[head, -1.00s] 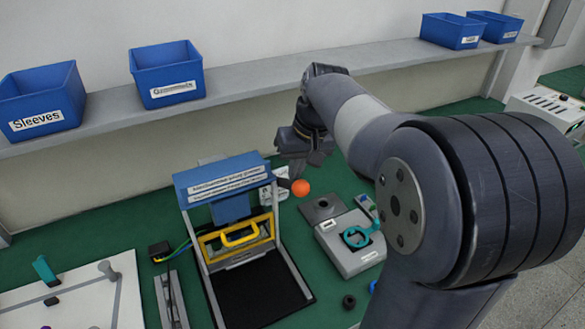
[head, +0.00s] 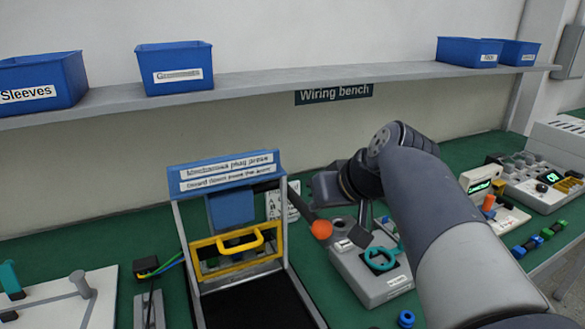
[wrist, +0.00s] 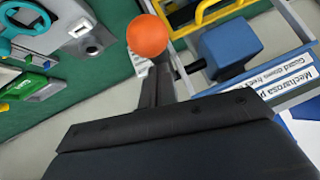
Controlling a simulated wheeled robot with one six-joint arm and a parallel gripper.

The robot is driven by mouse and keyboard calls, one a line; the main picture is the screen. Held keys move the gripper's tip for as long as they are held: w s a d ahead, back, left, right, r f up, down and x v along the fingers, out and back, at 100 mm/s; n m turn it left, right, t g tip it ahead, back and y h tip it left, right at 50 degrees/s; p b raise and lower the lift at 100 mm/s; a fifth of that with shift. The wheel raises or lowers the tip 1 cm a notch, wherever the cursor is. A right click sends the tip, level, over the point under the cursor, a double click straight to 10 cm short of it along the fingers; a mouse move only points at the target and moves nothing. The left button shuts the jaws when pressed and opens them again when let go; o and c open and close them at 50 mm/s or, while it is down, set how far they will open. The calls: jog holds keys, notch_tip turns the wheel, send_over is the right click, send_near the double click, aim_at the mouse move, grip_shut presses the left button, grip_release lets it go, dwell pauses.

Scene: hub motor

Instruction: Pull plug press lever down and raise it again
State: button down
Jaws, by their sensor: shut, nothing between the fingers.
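The plug press has a blue header (head: 226,172) with white labels, metal posts and a yellow guard (head: 238,253) across its front. Its dark lever (head: 294,205) slopes down to the right and ends in an orange ball (head: 321,230). The ball also shows at the top of the wrist view (wrist: 148,37). My gripper (head: 361,236) is shut and empty, just right of the ball. In the wrist view its narrow fingers (wrist: 155,84) point towards the ball; contact is unclear. A blue block (head: 231,207) hangs under the header. I cannot make out a plug.
A grey fixture (head: 375,290) with a teal ring (head: 381,258) stands right of the press, under my arm. A white board (head: 60,300) lies at the left. Blue bins (head: 175,68) stand on the shelf (head: 270,78) behind. Electronic units fill the right of the bench.

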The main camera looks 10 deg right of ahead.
aim_at(322, 226)
jog(key=shift+s+f+t+y+b, duration=0.2)
jog(key=shift+f+t+b, duration=0.4)
jog(key=shift+f+b, duration=0.9)
jog(key=shift+s+f+t+y+b, duration=0.15)
jog(key=shift+f+t+b, duration=0.55)
jog(key=shift+b, duration=1.5)
jog(key=shift+f+b, duration=0.75)
jog(key=shift+b, duration=0.35)
jog(key=shift+f, duration=0.25)
jog(key=shift+r, duration=0.15)
